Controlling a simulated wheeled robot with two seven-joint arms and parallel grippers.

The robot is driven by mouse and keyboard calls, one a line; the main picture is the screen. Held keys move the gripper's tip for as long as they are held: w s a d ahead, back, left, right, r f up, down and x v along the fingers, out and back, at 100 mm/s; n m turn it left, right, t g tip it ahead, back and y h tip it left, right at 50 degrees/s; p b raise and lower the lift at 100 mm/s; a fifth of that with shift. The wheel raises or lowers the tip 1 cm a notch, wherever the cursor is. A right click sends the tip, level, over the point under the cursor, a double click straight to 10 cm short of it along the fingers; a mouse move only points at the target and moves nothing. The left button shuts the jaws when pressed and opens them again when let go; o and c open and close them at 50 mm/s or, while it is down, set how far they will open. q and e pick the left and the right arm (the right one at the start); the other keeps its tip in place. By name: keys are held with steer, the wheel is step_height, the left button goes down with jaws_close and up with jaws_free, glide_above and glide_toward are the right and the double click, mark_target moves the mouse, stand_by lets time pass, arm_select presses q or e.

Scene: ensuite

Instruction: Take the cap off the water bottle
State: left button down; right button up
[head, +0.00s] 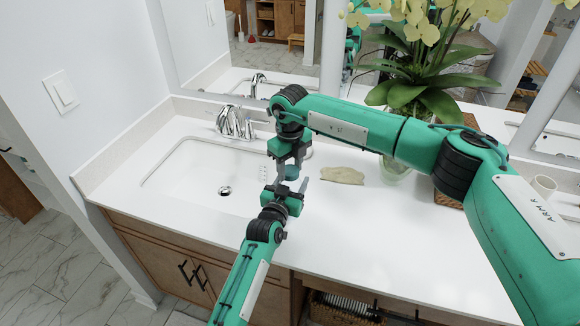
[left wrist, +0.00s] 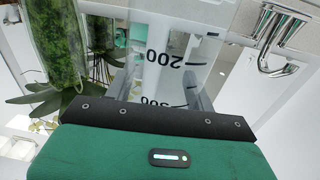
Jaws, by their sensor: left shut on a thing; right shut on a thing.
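The water bottle is clear, with black measuring marks; its wall (left wrist: 172,75) fills the middle of the left wrist view. In the head view it is hard to make out between my grippers. My left gripper (head: 289,184) comes up from below and is shut on the bottle, over the counter near the basin's right edge. A dark teal cap (head: 292,172) shows just above it. My right gripper (head: 291,165) points down from above and is shut on the cap. Whether the cap still touches the bottle's neck cannot be told.
The sink basin (head: 200,185) with a chrome faucet (head: 233,122) lies to the left; the faucet also shows in the left wrist view (left wrist: 268,40). A beige soap dish (head: 342,175) and a glass vase (head: 396,168) with orchids stand to the right. The front counter is clear.

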steer(key=n, duration=0.7)
steer(key=shift+n, duration=0.3)
steer(key=n, duration=1.3)
steer(key=shift+n, duration=0.4)
steer(key=n, duration=0.7)
steer(key=shift+r, duration=0.1)
steer(key=shift+r, duration=0.15)
steer(key=shift+r, duration=0.9)
